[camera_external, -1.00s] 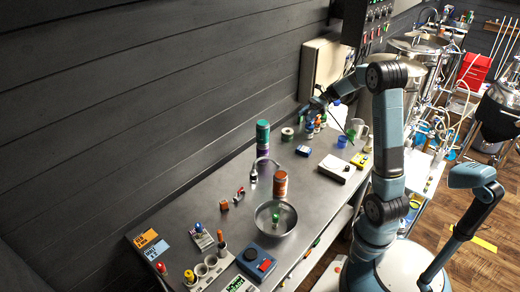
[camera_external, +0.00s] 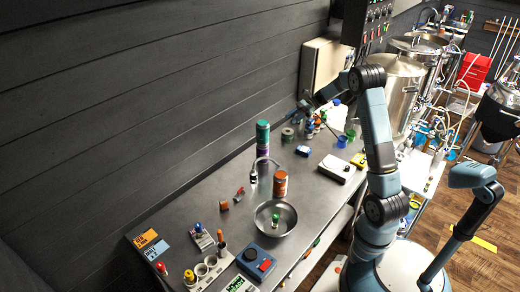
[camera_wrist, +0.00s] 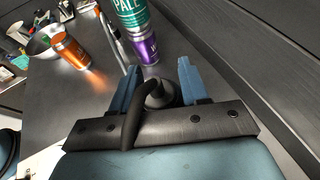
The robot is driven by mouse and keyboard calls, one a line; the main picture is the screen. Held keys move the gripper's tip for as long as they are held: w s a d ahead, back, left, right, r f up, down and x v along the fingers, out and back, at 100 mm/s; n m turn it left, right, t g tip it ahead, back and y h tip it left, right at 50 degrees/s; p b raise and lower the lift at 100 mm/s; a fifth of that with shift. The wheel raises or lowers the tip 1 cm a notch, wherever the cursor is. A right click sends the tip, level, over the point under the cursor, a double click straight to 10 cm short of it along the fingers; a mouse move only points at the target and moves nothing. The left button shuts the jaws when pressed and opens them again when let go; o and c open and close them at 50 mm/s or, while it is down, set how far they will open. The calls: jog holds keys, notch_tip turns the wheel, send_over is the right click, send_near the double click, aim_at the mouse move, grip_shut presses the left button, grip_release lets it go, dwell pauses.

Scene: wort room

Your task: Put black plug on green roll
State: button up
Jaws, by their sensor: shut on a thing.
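My gripper (camera_wrist: 158,85) has its two blue fingers on either side of a black plug (camera_wrist: 160,95), which it holds, with a thick black cord curving down in the wrist view. In the camera outside, my gripper (camera_external: 304,108) is small and dark, above the far part of the bench. The green roll (camera_external: 287,135) stands on the bench near the wall, below and slightly left of my gripper in the picture. I do not make out the roll in the wrist view. The gap between plug and roll cannot be judged.
Stacked green and purple cans (camera_external: 263,140) stand left of the roll, near a tap. An orange can (camera_external: 280,184) and a metal bowl (camera_external: 275,218) are closer. Several small coloured items crowd right of the roll. A white box (camera_external: 337,169) lies at the bench's right edge.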

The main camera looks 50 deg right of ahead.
send_over(285, 132)
notch_tip(285, 132, down, 6)
jog(key=shift+a+f, duration=0.15)
jog(key=shift+f, duration=0.05)
jog(key=shift+w+f, duration=0.1)
jog(key=shift+f, duration=1.45)
jog(key=o, duration=1.1)
